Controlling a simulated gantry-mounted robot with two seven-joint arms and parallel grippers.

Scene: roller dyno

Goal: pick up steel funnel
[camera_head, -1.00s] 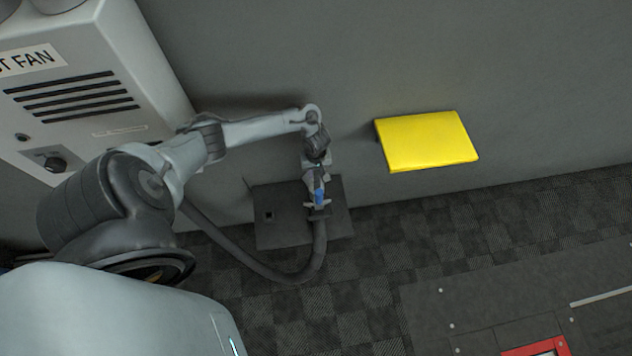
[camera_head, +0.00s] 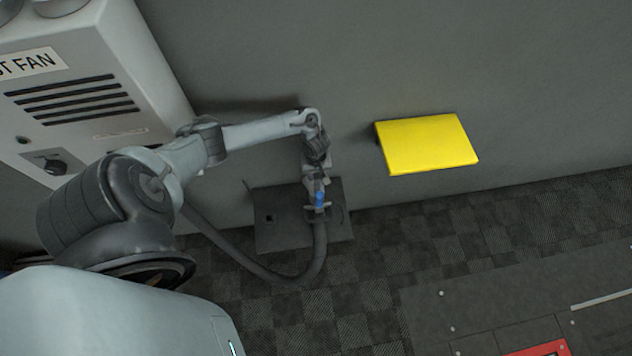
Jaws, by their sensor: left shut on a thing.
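My left gripper (camera_head: 319,206) is in the middle of the head view, pointing down over a dark square plate by the foot of the wall. It is shut on the upper end of a dark hose (camera_head: 290,277). The hose hangs from it in a loop and runs up to the left behind my arm. A small blue part (camera_head: 320,199) shows at the gripper. I cannot make out a steel funnel; the jaws and wrist hide most of the hose end. My right gripper is not in view.
The dark plate (camera_head: 270,237) has a small square hole. A yellow pad (camera_head: 427,143) sticks out from the wall to the right. A grey fan cabinet (camera_head: 120,60) stands at the upper left. Checkered floor (camera_head: 370,250) lies open in front, with a red-edged item (camera_head: 545,349) at the bottom right.

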